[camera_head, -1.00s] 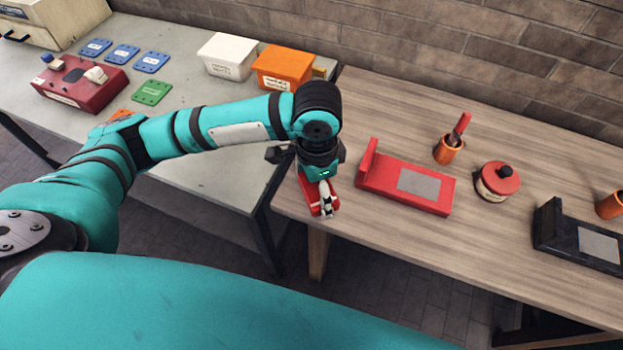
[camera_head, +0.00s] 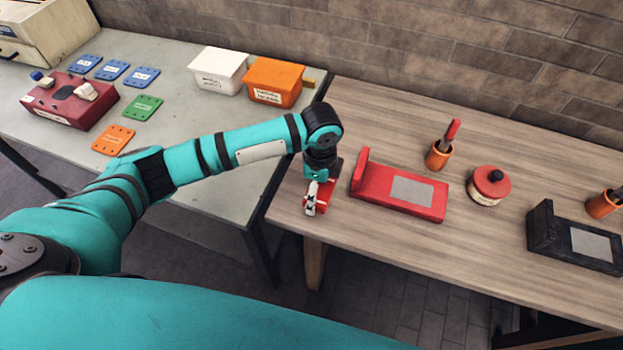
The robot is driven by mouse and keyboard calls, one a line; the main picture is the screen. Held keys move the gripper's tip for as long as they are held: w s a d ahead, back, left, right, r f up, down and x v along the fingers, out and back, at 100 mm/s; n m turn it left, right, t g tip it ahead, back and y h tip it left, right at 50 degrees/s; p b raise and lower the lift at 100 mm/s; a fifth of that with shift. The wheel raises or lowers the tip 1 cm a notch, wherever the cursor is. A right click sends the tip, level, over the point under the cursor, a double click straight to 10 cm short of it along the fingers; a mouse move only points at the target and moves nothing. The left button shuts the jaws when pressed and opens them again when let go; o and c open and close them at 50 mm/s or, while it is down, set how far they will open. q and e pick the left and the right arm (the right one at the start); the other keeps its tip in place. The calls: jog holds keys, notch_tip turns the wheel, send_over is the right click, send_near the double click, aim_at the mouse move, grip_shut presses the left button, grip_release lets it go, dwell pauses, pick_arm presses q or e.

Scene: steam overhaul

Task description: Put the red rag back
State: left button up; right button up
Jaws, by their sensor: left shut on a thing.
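The red rag (camera_head: 326,199) is a small red piece with a pale stripe near the left front corner of the wooden table. My left gripper (camera_head: 312,203) points down and is shut on it, hiding part of it. I cannot tell whether the rag touches the table top. A red tray (camera_head: 362,194) with a raised left end and a grey plate on it lies just to the right of the gripper. My right gripper does not show.
On the wooden table (camera_head: 400,270) stand an orange cup (camera_head: 437,157) with a red-handled tool, a red-lidded tin (camera_head: 489,186), a black tray (camera_head: 541,231) and another orange cup (camera_head: 601,204). The grey table (camera_head: 200,120) holds white (camera_head: 218,70) and orange boxes (camera_head: 273,82).

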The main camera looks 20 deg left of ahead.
pick_arm(q)
jog(key=w+a, duration=0.2)
jog(key=w, duration=0.1)
jog(key=shift+w+a+f, duration=0.15)
jog(key=shift+w+a, duration=0.05)
jog(key=shift+a, duration=0.15)
jog(key=shift+w+a+f, duration=0.1)
jog(key=shift+f, duration=0.05)
notch_tip(320, 180, down, 2)
jog(key=shift+f+p, duration=0.1)
jog(key=shift+p, duration=0.5)
jog(key=shift+f, duration=0.55)
jog(key=shift+f, duration=0.1)
jog(key=o, duration=0.8)
jog(key=shift+c, duration=0.2)
jog(key=shift+r, duration=0.2)
notch_tip(320, 180, up, 12)
jog(key=b, duration=0.1)
jog(key=shift+b, duration=0.35)
